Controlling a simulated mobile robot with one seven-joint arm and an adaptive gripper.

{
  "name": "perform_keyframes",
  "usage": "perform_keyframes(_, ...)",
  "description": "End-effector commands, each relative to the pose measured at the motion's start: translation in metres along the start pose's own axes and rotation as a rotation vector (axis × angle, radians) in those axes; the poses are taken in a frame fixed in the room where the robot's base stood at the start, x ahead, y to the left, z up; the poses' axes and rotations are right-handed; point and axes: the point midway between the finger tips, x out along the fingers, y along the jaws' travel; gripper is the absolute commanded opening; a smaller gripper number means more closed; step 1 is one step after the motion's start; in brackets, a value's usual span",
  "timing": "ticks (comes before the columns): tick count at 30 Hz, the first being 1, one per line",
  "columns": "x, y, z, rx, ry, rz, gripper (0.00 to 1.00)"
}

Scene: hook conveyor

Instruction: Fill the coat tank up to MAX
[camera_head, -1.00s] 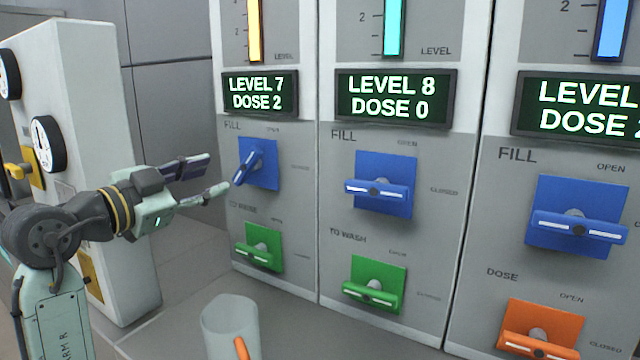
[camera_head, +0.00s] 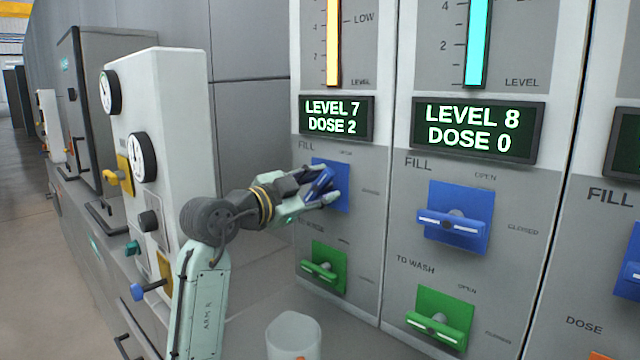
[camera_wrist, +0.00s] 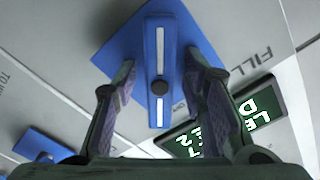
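The left panel's blue FILL valve (camera_head: 343,172) has its handle (camera_head: 321,182) turned at a slant, between the OPEN and CLOSED marks. My gripper (camera_head: 329,187) is at this handle. In the wrist view, the handle (camera_wrist: 159,50) lies between the two fingers of my gripper (camera_wrist: 160,82), with a gap on each side, so they are open around it. The left display (camera_head: 336,115) reads LEVEL 7, DOSE 2. Above it the yellow level gauge (camera_head: 334,40) shows a LOW mark. The fingers partly hide the handle. No tank name is readable.
The middle panel has a blue FILL valve (camera_head: 453,218) and a display (camera_head: 474,128) reading LEVEL 8, DOSE 0. Green valves (camera_head: 324,266) sit below. A pale cup (camera_head: 292,338) stands below the left panel. A white box with dials (camera_head: 145,158) stands left of my arm.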

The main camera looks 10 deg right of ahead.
Motion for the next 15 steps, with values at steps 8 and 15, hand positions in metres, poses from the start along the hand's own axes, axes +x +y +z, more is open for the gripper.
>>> perform_keyframes(8, 0.0005, 0.0001, 0.0001, 0.0, 0.0, 0.0, 0.36)
perform_keyframes(15, 0.0003, 0.0001, 0.0, 0.0, 0.0, 0.0, 0.2)
